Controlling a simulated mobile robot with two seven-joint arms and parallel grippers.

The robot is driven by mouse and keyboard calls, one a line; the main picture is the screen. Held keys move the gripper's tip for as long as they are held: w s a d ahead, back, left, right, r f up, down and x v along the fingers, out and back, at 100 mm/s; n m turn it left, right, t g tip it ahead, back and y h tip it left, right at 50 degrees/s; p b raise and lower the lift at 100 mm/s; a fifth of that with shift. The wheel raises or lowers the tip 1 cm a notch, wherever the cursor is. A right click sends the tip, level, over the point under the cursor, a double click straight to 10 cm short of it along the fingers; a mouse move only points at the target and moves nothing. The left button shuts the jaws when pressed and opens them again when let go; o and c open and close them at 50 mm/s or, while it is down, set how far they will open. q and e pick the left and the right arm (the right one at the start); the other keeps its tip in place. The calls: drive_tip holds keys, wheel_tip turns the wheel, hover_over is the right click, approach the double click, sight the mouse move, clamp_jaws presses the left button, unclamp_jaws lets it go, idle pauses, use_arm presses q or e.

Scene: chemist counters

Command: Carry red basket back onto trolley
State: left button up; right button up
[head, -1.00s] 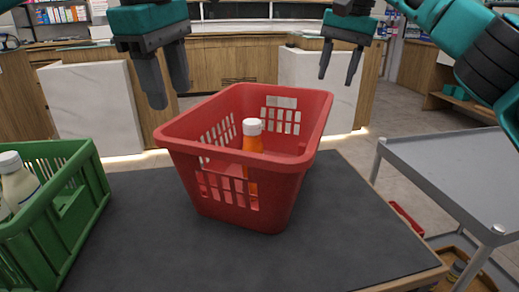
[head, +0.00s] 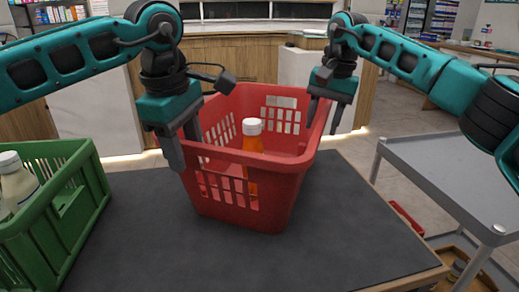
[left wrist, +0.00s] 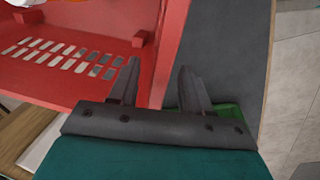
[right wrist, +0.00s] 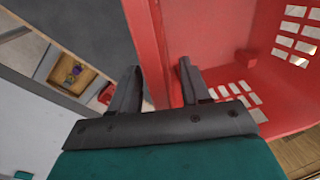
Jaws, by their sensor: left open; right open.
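The red basket (head: 240,200) stands upright on the dark table, with an orange bottle with a white cap (head: 252,150) inside. My left gripper (head: 183,150) is open at the basket's left side; in the left wrist view the red wall (left wrist: 168,50) runs down between its open fingers (left wrist: 155,88). My right gripper (head: 322,112) is open at the basket's right rim; in the right wrist view the red wall (right wrist: 148,45) lies between its fingers (right wrist: 160,85). Both grippers are unclosed on the wall. The grey trolley (head: 440,165) stands at the right.
A green basket (head: 60,215) with a white-capped bottle (head: 15,180) stands at the left of the table (head: 350,235). The trolley's visible top is bare. A wooden counter (head: 250,60) stands behind.

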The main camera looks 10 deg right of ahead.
use_arm(q)
clamp_jaws()
use_arm(e)
clamp_jaws()
use_arm(q)
drive_tip(key=shift+r, duration=0.1)
use_arm(e)
drive_tip(key=shift+r, duration=0.1)
